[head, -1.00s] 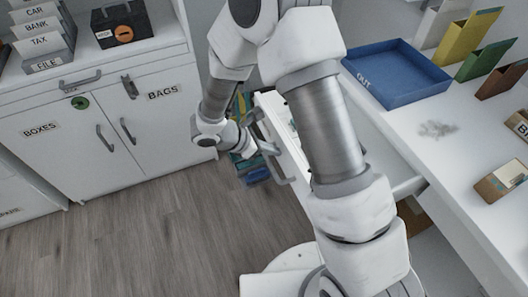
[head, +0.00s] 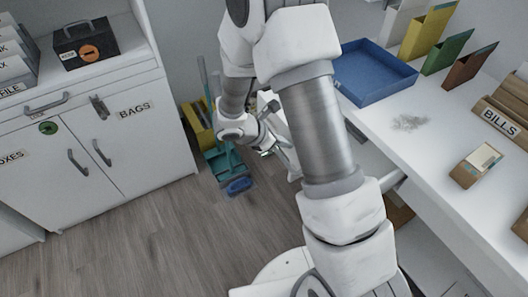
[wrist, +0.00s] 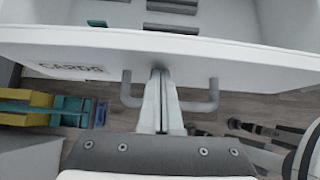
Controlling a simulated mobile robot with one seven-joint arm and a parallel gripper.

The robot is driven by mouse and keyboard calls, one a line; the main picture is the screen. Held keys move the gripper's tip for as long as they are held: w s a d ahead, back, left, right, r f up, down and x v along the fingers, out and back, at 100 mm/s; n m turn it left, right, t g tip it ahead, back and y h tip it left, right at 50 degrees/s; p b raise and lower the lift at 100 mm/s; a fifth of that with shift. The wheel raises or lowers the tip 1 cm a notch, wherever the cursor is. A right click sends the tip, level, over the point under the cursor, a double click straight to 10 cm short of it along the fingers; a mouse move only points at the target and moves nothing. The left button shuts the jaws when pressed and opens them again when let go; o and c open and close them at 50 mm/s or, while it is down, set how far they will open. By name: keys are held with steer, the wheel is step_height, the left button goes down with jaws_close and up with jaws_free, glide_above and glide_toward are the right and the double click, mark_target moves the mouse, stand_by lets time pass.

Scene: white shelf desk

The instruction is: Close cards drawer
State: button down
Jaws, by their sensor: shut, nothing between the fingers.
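The cards drawer stands open. In the wrist view its white front (wrist: 250,68) carries the label "CARDS" (wrist: 70,68) and a grey U-shaped handle (wrist: 205,105). My gripper (wrist: 158,74) is shut and empty. Its fingers cross the middle of the handle, between the two posts, with the tips at the drawer front; I cannot tell whether they touch it. Part of the drawer's inside (wrist: 225,15) shows at the top, with dark and green items. In the head view my gripper (head: 283,150) is beside the drawer, which my arm mostly hides.
The white desk (head: 370,115) at right bears a blue tray (head: 375,72), upright folders and a BILLS holder (head: 500,122). A white cabinet (head: 150,135) stands at left. A yellow bin and teal cleaning things (head: 222,158) stand on the floor behind my gripper. The floor at front left is clear.

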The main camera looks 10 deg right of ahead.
steer(key=w+d, duration=0.2)
steer(key=d, duration=0.4)
steer(key=w+d, duration=0.2)
steer(key=d, duration=0.4)
steer(key=w+d, duration=0.2)
steer(key=d, duration=0.5)
steer(key=shift+b, duration=0.4)
steer(key=shift+w+d+r, duration=0.1)
steer(key=shift+w+d, duration=0.05)
steer(key=shift+d, duration=0.25)
steer(key=shift+d, duration=0.15)
